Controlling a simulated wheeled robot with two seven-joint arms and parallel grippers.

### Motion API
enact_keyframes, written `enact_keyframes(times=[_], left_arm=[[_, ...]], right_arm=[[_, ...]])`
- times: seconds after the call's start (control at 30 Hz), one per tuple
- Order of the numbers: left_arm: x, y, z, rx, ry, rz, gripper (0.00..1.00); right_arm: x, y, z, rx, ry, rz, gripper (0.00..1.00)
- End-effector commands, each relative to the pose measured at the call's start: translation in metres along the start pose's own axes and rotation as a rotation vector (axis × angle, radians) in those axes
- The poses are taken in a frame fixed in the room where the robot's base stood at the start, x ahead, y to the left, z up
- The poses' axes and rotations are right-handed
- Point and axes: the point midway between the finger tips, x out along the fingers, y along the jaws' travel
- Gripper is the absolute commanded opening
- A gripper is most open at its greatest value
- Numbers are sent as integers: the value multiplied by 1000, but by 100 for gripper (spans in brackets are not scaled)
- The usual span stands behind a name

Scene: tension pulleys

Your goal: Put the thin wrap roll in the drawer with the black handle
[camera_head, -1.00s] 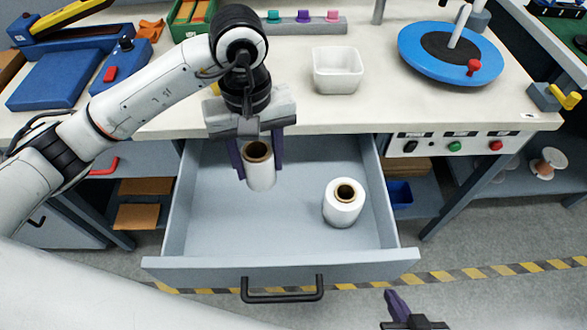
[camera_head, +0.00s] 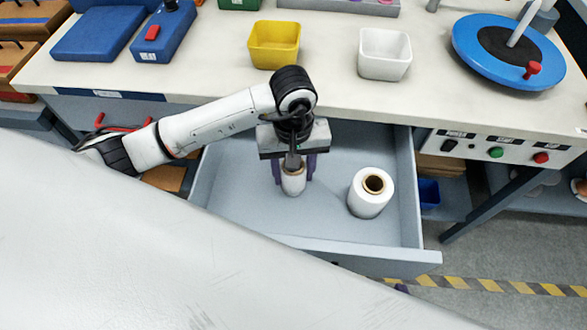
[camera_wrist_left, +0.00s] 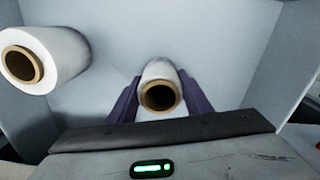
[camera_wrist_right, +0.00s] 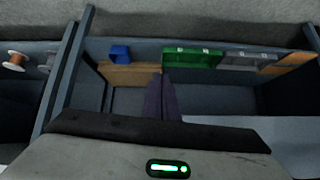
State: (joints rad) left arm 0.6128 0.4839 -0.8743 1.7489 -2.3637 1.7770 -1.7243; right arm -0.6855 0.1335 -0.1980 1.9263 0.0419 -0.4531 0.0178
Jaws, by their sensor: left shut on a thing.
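The thin wrap roll (camera_head: 293,182), white with a brown core, is upright between the purple fingers of my left gripper (camera_head: 294,172). In the left wrist view, the fingers (camera_wrist_left: 158,98) close on both sides of the thin roll (camera_wrist_left: 160,72). The roll is inside the open drawer (camera_head: 240,215); I cannot tell whether it touches the drawer floor.
A thicker wrap roll (camera_head: 369,195) stands in the drawer to the right of the thin one. On the bench are a yellow bin (camera_head: 274,45), a white bin (camera_head: 384,54) and a blue turntable (camera_head: 475,60). The drawer's front left is bare where visible.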

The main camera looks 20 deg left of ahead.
Motion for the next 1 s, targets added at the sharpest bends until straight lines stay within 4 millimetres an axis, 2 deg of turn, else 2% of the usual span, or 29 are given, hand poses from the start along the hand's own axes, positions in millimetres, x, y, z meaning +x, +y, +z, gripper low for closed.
enact_keyframes(times=[0.3, 0.33, 0.43, 0.77, 0.87, 1.0], left_arm=[[4, 0, -1, 0, 3, 2, 20], [4, 0, -1, 0, 3, 2, 47], [2, 0, -1, 0, 2, 1, 64], [0, 0, -1, 0, 1, 2, 64], [-7, 1, -2, 0, 4, 3, 64], [-32, 1, -3, 1, 8, 5, 64]], right_arm=[[4, 2, 3, 0, 1, 3, 0], [4, 2, 2, -1, 2, 3, 0], [3, 2, 0, -1, 3, 3, 0], [0, 1, -6, -1, 13, 1, 0], [-1, 0, -6, 0, 12, 1, 0], [0, 0, -3, 0, 8, 1, 0]])
